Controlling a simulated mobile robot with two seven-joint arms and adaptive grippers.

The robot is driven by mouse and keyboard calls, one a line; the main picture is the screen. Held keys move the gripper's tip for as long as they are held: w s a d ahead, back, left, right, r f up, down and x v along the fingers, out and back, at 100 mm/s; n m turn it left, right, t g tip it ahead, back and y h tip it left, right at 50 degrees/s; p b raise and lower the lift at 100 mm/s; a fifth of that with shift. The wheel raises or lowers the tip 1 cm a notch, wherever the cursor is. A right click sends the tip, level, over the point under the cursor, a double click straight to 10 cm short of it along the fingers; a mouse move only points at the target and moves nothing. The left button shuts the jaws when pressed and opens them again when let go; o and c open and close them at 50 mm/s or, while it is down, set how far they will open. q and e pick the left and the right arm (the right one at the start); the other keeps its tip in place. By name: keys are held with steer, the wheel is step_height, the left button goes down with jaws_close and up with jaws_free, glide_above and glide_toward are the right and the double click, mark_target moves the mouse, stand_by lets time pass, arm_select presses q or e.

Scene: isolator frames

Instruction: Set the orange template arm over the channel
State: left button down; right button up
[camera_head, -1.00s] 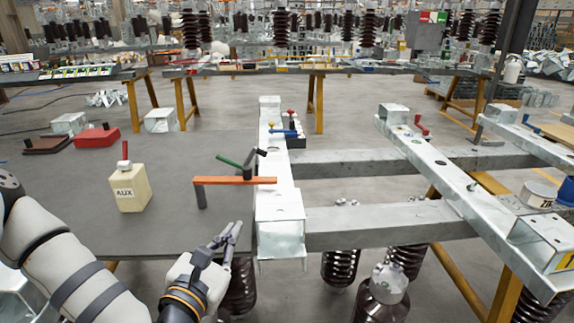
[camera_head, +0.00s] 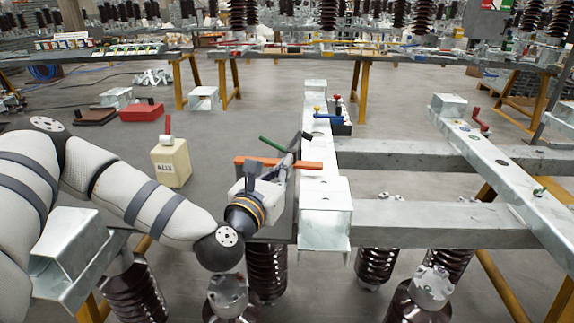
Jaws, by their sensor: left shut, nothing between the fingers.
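The orange template arm (camera_head: 310,165) is a flat bar lying crosswise. Its right end overlaps the left edge of the pale metal channel (camera_head: 325,190), which runs away from me. A green handle (camera_head: 270,144) slants just behind the bar. My left gripper (camera_head: 294,143) is shut and empty, with its dark fingers reaching across the bar close to the channel's left edge. The gripper and wrist hide the middle of the bar and its post. I cannot tell whether the fingers touch the bar. My right gripper is not in view.
A cream AUX box (camera_head: 171,163) with a red handle stands on the grey table. A red block (camera_head: 142,112) and a dark brown block (camera_head: 97,117) lie behind it. Blue- and red-handled parts (camera_head: 333,115) sit at the channel's far end. Brown insulators stand below the frame.

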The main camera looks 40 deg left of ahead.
arm_select(q)
steer(key=shift+x, duration=0.8)
steer(key=shift+w+a+f+b, duration=0.15)
steer(key=shift+w+f+b, duration=0.15)
steer(key=shift+w, duration=0.4)
steer(key=shift+w+a+r, duration=0.1)
steer(key=shift+r, duration=0.3)
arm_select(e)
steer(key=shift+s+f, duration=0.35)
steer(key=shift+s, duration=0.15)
